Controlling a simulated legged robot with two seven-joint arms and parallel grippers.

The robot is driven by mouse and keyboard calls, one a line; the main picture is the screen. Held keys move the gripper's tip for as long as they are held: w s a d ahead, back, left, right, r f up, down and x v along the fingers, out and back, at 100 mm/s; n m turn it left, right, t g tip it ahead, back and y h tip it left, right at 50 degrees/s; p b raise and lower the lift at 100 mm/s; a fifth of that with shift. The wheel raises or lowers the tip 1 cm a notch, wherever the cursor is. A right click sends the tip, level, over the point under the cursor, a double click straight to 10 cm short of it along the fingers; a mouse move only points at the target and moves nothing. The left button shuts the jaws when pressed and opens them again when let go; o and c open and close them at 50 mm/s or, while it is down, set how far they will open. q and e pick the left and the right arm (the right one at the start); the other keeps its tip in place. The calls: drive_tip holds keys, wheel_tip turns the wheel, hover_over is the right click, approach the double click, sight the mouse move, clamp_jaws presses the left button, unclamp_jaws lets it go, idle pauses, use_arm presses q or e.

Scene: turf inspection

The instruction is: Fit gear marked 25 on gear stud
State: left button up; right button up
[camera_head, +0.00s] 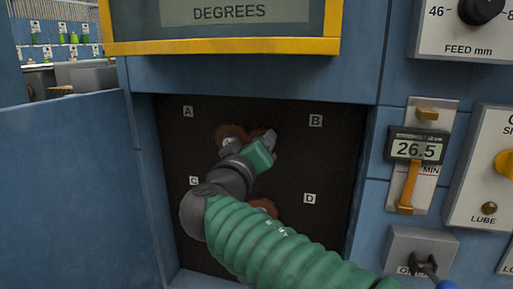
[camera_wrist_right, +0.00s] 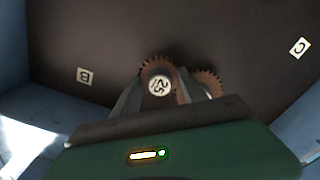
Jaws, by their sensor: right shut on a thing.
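The gear marked 25 (camera_wrist_right: 158,84) is brown and toothed with a pale hub, and its number faces the right wrist camera. My right gripper (camera_wrist_right: 160,96) is shut on it, one finger at each side. In the head view my right gripper (camera_head: 268,143) is up against the dark recessed panel, between labels A and B. A brown gear rim (camera_head: 257,132) shows just behind its fingers. The gear stud is hidden, and I cannot tell whether the gear is seated on it. My left gripper is out of view.
Another brown gear (camera_head: 230,134) sits close beside it on the left; in the wrist view a neighbouring gear (camera_wrist_right: 208,82) is at the right. A lower gear (camera_head: 264,207) is partly behind my arm. The blue recess walls (camera_head: 363,160) and yellow-edged display (camera_head: 222,47) bound the space.

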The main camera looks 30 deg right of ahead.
drive_tip(key=shift+d+r, duration=0.15)
drive_tip(key=shift+d, duration=0.05)
drive_tip(key=shift+b, duration=0.4)
idle(0.4)
drive_tip(key=shift+b, duration=0.4)
idle(0.5)
drive_tip(key=shift+f+b, duration=0.25)
drive_tip(key=shift+b, duration=0.15)
